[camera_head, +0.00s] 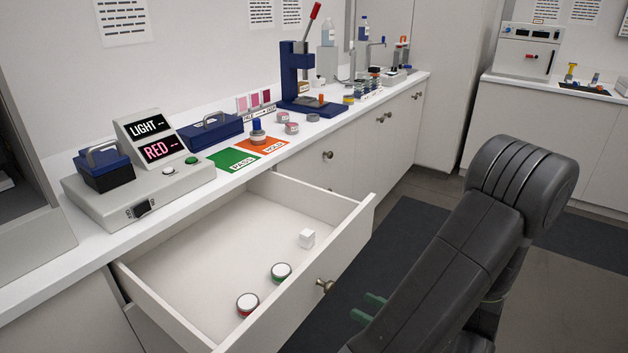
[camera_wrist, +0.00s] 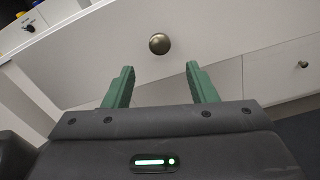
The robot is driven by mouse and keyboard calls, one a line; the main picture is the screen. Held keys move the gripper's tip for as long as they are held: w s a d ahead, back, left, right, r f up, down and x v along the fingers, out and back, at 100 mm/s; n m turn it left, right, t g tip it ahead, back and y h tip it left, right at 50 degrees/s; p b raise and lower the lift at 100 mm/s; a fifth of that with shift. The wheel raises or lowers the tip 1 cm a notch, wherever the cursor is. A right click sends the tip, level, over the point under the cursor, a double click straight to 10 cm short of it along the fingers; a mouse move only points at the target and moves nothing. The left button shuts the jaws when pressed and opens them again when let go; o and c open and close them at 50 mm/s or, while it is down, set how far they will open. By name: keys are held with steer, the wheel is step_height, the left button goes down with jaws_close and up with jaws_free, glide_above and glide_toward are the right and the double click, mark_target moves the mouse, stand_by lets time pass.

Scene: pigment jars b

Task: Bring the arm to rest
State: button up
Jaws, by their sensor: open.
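My gripper shows in the wrist view (camera_wrist: 160,85) with its two green fingers apart and nothing between them. The round brass drawer knob (camera_wrist: 159,43) is ahead of the fingertips, apart from them. In the head view my dark arm covers the lower right, and the green fingertips of my gripper (camera_head: 370,307) show low beside the open drawer (camera_head: 190,280). The drawer knob (camera_head: 325,287) is just left of them. Most of the gripper is hidden behind the arm.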

mark_target(332, 291)
steer(key=x, duration=1)
steer(key=shift+r, duration=0.1)
